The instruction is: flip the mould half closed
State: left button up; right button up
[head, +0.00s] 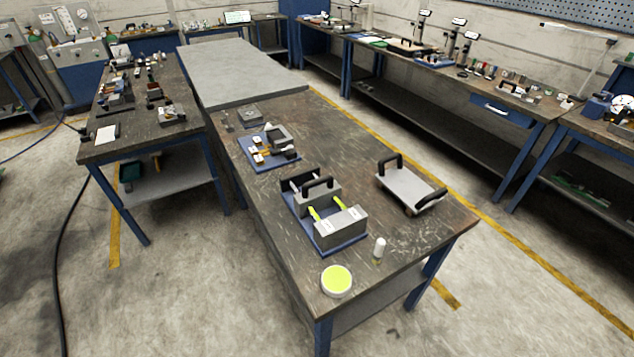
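A grey block assembly (341,226) sits on a blue base plate (336,247) in the middle of the near bench. Two yellow-green strips show between its front block and a rear grey block with a black arched handle (318,183). To its right lies a flat grey plate (410,190) with a black handle at its far-left end and another at its near-right end; it looks slightly raised off the bench. I cannot tell for certain which of these pieces is the mould half. Neither of my grippers shows in the head view.
A white round tub with yellow-green contents (337,280) and a small white-capped bottle (379,250) stand near the bench's front edge. A smaller fixture on a blue plate (268,150) sits farther back. The wooden bench top (335,135) is bare toward the back right.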

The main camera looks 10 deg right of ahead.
aim_at(319, 197)
jog(key=i+j, duration=0.1)
jog(key=j, duration=0.25)
jog(key=i+j, duration=0.15)
jog(key=j, duration=0.25)
jog(key=i+j, duration=0.1)
jog(key=j, duration=0.25)
jog(key=i+j, duration=0.1)
jog(key=j, duration=0.25)
jog(key=i+j, duration=0.1)
jog(key=j, duration=0.3)
